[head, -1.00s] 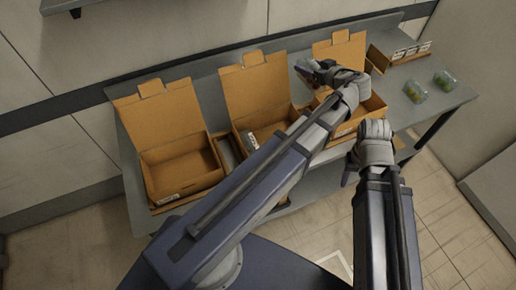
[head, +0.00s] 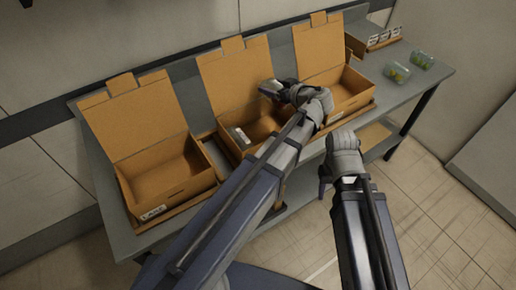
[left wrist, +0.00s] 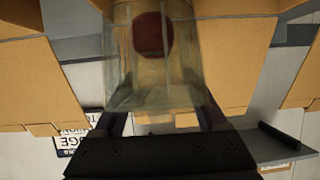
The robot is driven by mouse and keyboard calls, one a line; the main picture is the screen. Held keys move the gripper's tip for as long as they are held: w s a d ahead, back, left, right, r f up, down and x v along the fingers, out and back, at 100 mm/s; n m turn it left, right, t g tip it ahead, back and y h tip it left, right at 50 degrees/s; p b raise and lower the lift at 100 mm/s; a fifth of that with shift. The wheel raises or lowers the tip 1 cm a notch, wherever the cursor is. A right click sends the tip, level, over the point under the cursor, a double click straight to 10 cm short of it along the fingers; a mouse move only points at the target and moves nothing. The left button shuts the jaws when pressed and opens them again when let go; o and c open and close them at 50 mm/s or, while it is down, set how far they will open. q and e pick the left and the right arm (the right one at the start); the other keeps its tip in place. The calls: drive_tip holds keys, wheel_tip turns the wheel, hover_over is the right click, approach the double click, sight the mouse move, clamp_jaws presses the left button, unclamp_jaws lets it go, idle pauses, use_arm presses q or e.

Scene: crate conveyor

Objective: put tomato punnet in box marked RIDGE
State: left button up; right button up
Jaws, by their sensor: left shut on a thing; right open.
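My left gripper (head: 272,90) is shut on the tomato punnet (left wrist: 150,80), a clear tub with a red tomato in the left wrist view. In the head view the gripper is above the back of the middle open box (head: 232,78); the punnet is barely distinguishable there. My right gripper (head: 328,180) is open and empty, low in front of the right open box (head: 320,47). The left open box (head: 132,115) bears a label reading LAKE (head: 153,212). In the left wrist view an upside-down sign (left wrist: 72,140) shows letters like "DGE", partly cut off.
Two clear punnets with green contents (head: 397,72) (head: 423,59) stand at the right end of the grey table (head: 400,98). A tray with several white-labelled items (head: 383,37) is behind them. A small pale thing (head: 240,137) shows at the middle box's left side.

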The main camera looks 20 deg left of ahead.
use_arm(q)
wheel_tip(320, 180, down, 4)
drive_tip(key=shift+f+b, duration=0.1)
drive_tip(key=shift+b, duration=1.1)
drive_tip(key=shift+m+t, duration=0.3)
drive_tip(key=r+p, duration=0.2)
drive_tip(key=s+r+p, duration=0.1)
drive_tip(key=r+p, duration=0.1)
drive_tip(key=shift+d+r, duration=0.1)
drive_tip(key=shift+d, duration=0.25)
wheel_tip(320, 180, down, 10)
drive_tip(key=b, duration=1)
drive_tip(key=shift+w+f, duration=0.1)
drive_tip(key=shift+f, duration=0.15)
use_arm(e)
wheel_tip(320, 180, down, 10)
drive_tip(key=shift+f, duration=0.15)
drive_tip(key=shift+s+a, duration=0.1)
drive_tip(key=shift+f, duration=0.15)
use_arm(q)
drive_tip(key=shift+f+b, duration=0.45)
drive_tip(key=shift+b, duration=0.2)
use_arm(e)
drive_tip(key=shift+f, duration=0.35)
use_arm(q)
drive_tip(key=shift+f, duration=0.1)
use_arm(e)
drive_tip(key=shift+f, duration=0.1)
